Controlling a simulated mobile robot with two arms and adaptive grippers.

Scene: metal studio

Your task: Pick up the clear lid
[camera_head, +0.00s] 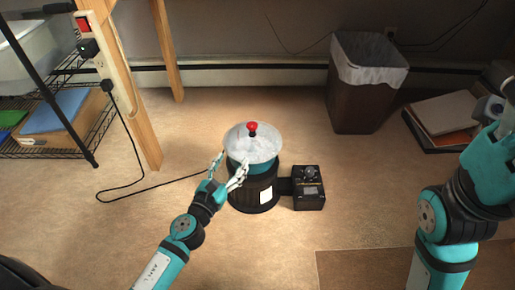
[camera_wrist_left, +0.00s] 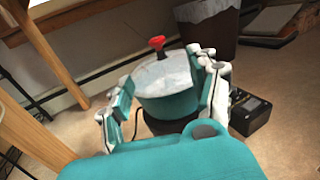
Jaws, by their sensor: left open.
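The clear lid (camera_head: 253,145) is a pale disc with a red knob (camera_head: 252,128). It sits on a teal pot on a dark round base (camera_head: 255,190) on the floor. In the left wrist view the lid (camera_wrist_left: 163,74) and its red knob (camera_wrist_left: 157,42) show beyond my fingers. My left gripper (camera_head: 229,169) is open, at the near left side of the pot, its fingers below the lid's knob; it also shows in the left wrist view (camera_wrist_left: 163,100). I cannot tell whether a finger touches the pot. My right gripper (camera_head: 496,120) is at the right edge, partly cut off.
A black control box (camera_head: 308,188) adjoins the pot's base on the right. A lined waste bin (camera_head: 358,100) stands behind right. A wooden post (camera_head: 130,90) and wire shelf (camera_head: 60,130) are at left, with a black cord (camera_head: 150,186) on the floor. Papers (camera_head: 440,118) lie at right.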

